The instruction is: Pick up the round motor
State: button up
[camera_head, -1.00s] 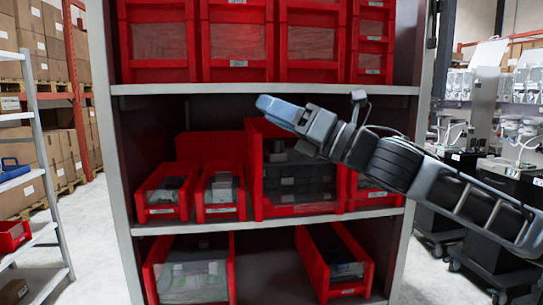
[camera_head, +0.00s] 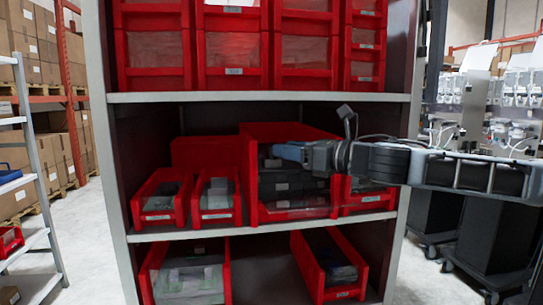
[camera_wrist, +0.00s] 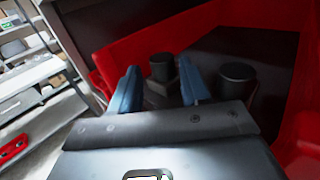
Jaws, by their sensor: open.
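Two dark cylinders with round tops, which look like round motors, stand inside a red bin in the wrist view. One round motor (camera_wrist: 163,67) shows in the gap between my blue fingers, beyond or between the tips; I cannot tell which. The other round motor (camera_wrist: 237,80) is to the right, outside the fingers. My gripper (camera_wrist: 160,82) is open and empty. In the head view my gripper (camera_head: 287,152) reaches from the right into the mouth of the large red bin (camera_head: 251,185) on the middle shelf. The motors cannot be made out there.
Smaller red bins (camera_head: 160,200) flank the large bin on the same shelf. The grey shelf edge (camera_head: 260,97) above lies over my arm. More red bins (camera_head: 330,265) stand on the lower shelf. A ladder-like rack (camera_head: 40,170) is at the left.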

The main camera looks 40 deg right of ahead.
jog(key=w, duration=0.2)
jog(key=w+p, duration=0.1)
jog(key=w, duration=0.2)
jog(key=shift+w+a+p, duration=0.3)
jog(key=shift+a, duration=0.05)
jog(key=c, duration=0.8)
jog(key=shift+c, duration=0.2)
jog(key=shift+r, duration=0.15)
jog(key=shift+r, duration=0.5)
jog(key=shift+s+d+b, duration=0.1)
jog(key=shift+s+b, duration=0.25)
jog(key=shift+s, duration=0.05)
jog(key=s+d+b, duration=0.2)
jog(key=s+b, duration=0.1)
jog(key=s, duration=1.4)
jog(key=shift+d, duration=0.3)
